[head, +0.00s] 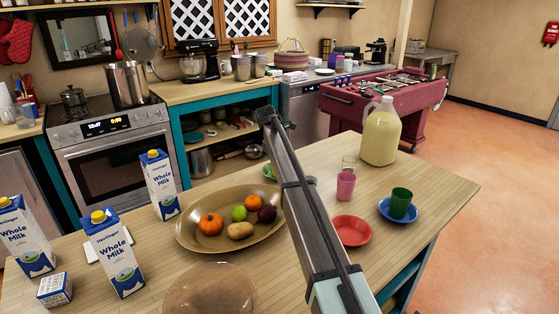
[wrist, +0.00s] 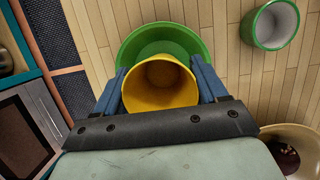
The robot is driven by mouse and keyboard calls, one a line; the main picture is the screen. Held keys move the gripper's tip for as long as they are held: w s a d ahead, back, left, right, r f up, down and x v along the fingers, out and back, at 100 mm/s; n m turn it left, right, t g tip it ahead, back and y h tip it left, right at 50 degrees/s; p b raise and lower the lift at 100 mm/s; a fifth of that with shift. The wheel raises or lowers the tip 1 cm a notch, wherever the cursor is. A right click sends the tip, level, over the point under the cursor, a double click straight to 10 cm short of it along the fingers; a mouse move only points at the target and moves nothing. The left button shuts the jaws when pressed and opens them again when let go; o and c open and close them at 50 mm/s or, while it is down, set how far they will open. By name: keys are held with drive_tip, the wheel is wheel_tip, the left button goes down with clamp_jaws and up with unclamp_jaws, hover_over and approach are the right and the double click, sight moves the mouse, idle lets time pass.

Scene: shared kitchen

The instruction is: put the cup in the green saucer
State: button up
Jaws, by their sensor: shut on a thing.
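In the wrist view, my gripper (wrist: 160,80) is shut on a yellow cup (wrist: 158,84), with one blue finger on each side of it. The cup's open mouth faces the camera. The green saucer (wrist: 135,50) shows behind the cup, its far and left rim in sight and its near part covered by the cup and gripper. I cannot tell whether the cup touches the saucer or hangs above it. In the head view, an edge of the green saucer (head: 267,171) shows left of my arm, which hides the cup and my fingers.
A green cup with a pale inside (wrist: 272,24) stands right of the saucer in the wrist view. The brown platter of fruit (head: 205,242) lies nearer in the head view. A red saucer (head: 351,231), pink cup (head: 345,185) and milk jug (head: 381,133) stand right of my arm.

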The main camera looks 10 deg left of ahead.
drive_tip(key=shift+f, duration=0.1)
drive_tip(key=o, duration=1)
drive_tip(key=shift+o, duration=0.2)
drive_tip(key=v, duration=1.2)
